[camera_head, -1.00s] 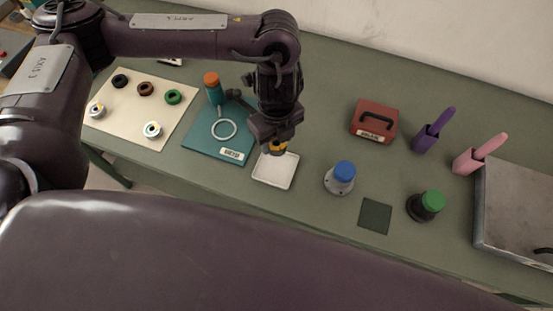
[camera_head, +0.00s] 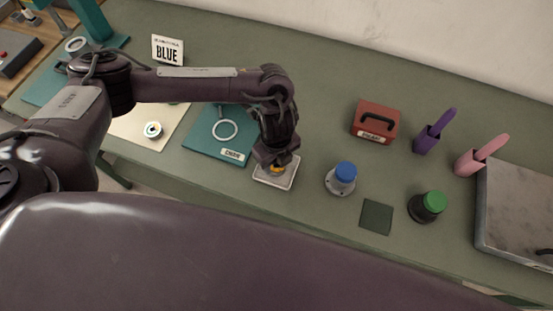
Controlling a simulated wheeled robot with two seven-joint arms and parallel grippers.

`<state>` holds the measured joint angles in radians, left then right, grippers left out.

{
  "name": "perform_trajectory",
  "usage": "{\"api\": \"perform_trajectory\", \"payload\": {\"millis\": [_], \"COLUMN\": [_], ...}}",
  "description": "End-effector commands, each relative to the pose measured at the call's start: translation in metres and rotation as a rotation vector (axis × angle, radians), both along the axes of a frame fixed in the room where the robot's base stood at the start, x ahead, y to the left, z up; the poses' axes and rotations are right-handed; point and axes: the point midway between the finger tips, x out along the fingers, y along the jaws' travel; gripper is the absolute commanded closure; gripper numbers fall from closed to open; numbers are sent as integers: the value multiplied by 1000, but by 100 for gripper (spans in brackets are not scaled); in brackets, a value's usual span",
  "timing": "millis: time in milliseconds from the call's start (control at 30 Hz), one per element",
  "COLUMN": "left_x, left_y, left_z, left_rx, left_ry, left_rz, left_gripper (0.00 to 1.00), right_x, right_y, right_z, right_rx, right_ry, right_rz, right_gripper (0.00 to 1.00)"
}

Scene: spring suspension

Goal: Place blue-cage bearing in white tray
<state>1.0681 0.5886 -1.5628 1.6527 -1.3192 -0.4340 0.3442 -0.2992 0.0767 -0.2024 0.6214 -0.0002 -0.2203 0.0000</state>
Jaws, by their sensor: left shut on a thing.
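The white tray (camera_head: 287,183) lies on the green bench near its front edge, left of the blue-topped grey part. My left gripper (camera_head: 277,164) points down over the tray, shut on a small round piece with a yellow band (camera_head: 277,170). The gripper hides most of this piece, and I cannot make out a blue cage on it. The piece is at or just above the tray floor; contact is unclear. A sign reading BLUE (camera_head: 167,50) stands at the back left. My right gripper is not in view.
A teal mat (camera_head: 205,146) with a ring lies left of the tray. A cream mat (camera_head: 128,129) holds a pale round bearing (camera_head: 153,130). The blue-topped part (camera_head: 341,177) stands close on the right. A red toolbox (camera_head: 375,120) is farther back.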

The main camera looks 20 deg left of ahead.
Motion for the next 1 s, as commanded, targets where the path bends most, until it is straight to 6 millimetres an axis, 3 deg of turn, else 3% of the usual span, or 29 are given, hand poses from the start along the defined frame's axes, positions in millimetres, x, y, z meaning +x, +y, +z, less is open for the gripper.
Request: {"api": "perform_trajectory", "payload": {"millis": [167,200,333,733,867,1000], "left_x": [0,0,0,1,1,3], "left_y": [0,0,0,-1,0,0], "left_z": [-4,-3,-3,5,25,61], "left_rx": [0,0,0,-3,-3,-1], "left_ry": [0,0,0,-2,-5,-8], "left_rz": [0,0,1,1,-1,-3], "left_gripper": [82,48,32,32,32,32], "right_x": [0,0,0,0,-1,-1], "right_y": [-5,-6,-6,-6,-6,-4], "right_z": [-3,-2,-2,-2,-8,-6], "right_rx": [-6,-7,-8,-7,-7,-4], "right_ry": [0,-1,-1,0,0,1], "right_rz": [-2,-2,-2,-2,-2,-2], "right_gripper": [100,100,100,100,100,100]}}
